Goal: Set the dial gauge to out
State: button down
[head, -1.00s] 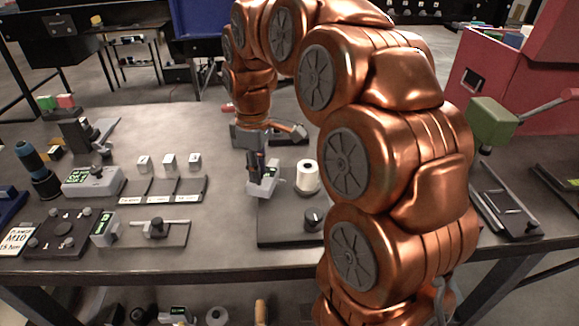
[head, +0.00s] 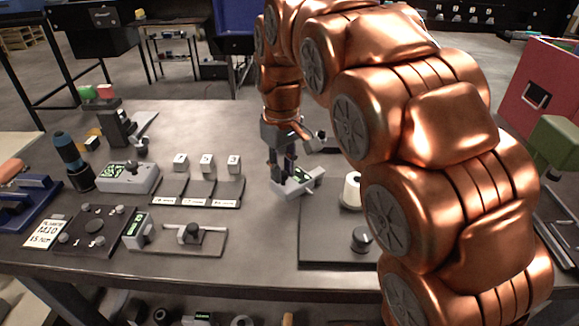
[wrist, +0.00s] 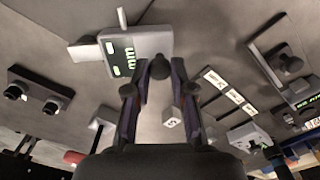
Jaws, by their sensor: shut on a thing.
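The dial gauge is a light grey block with a green-lit display (head: 298,180), with a short stem to one side. It also fills the top of the wrist view (wrist: 150,44), where the display reads "mm". My gripper (head: 281,172) points down and is shut on the gauge's near edge; its fingertips meet there in the wrist view (wrist: 159,70). The gauge is tilted, near the back left corner of a dark base plate (head: 325,225); whether it touches the table is unclear. Three dark plates with white labels (head: 197,190) lie to the left; their wording is too small to read.
A white roll (head: 352,190) and a dark knob (head: 362,239) stand on the base plate. Small numbered cubes (head: 207,162) stand behind the labelled plates. A grey box with a display (head: 128,177) is further left. The table between plates and gauge is clear.

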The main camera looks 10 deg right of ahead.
jog(key=shift+w+r, duration=0.1)
jog(key=c, duration=1)
grip_release()
jog(key=shift+r, duration=3.7)
jog(key=s+d+f+m+p, duration=0.1)
jog(key=s+d+f, duration=0.3)
jog(key=s, duration=0.6)
jog(key=s+d+f+m+g+p, duration=0.1)
jog(key=s+d+f+m, duration=0.2)
jog(key=s, duration=0.8)
jog(key=s+d+f+m+p, duration=0.2)
jog(key=s+d+f, duration=0.3)
jog(key=s, duration=0.5)
jog(key=shift+s+d+g, duration=0.2)
jog(key=shift+d+g, duration=0.2)
jog(key=shift+d, duration=0.4)
